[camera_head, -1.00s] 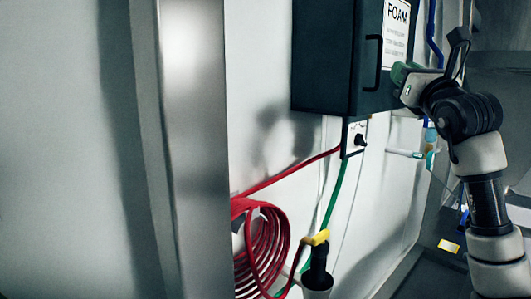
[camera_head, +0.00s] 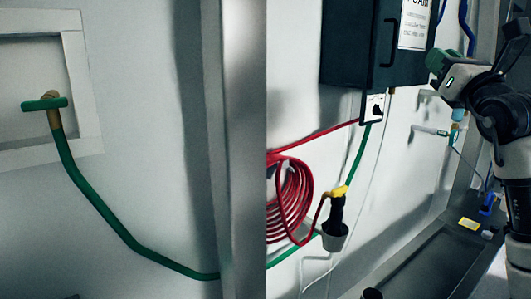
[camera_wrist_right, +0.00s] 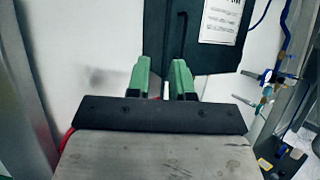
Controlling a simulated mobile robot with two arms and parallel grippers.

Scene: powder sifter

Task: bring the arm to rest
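My right arm (camera_head: 500,110) comes in at the right edge of the head view, raised in front of the wall. Its gripper (camera_head: 438,62) has green fingers and points toward the dark wall cabinet, near its lower right side. In the right wrist view the two green fingers (camera_wrist_right: 163,80) stand apart with a gap between them, and nothing is held. Part of the cabinet and wall shows beyond them. My left gripper is in neither view.
The dark cabinet (camera_head: 375,45) with a FOAM label hangs on the wall. Below it are a coiled red hose (camera_head: 290,200) and a nozzle in a grey holder (camera_head: 335,237). A metal post (camera_head: 236,150) stands left of them. A green hose (camera_head: 100,218) runs along the left wall.

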